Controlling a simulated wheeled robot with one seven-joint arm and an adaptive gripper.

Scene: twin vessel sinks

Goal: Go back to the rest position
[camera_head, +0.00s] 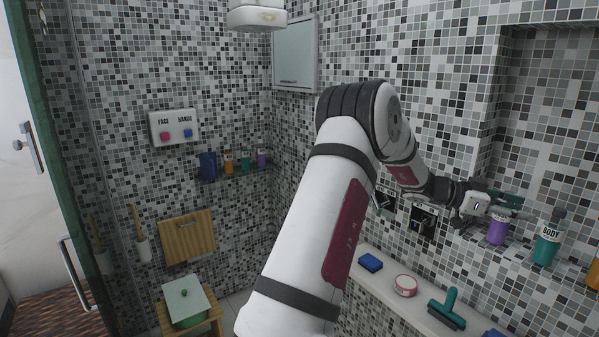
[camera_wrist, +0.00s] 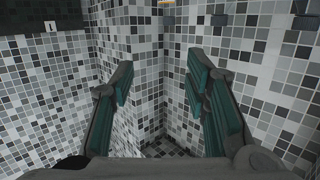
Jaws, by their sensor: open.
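My gripper (camera_head: 499,200) is at the right of the head view, at the end of my outstretched arm. It is beside and partly over a purple bottle (camera_head: 497,229) in the wall niche; whether it touches the bottle cannot be told. In the wrist view my gripper (camera_wrist: 162,90) shows its two teal-padded fingers spread wide apart. Nothing is between them but tiled walls and a corner behind.
A teal BODY bottle (camera_head: 546,246) stands right of the purple one. A ledge below holds a blue sponge (camera_head: 371,262), a round pink-and-white tin (camera_head: 405,285) and a teal squeegee (camera_head: 447,310).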

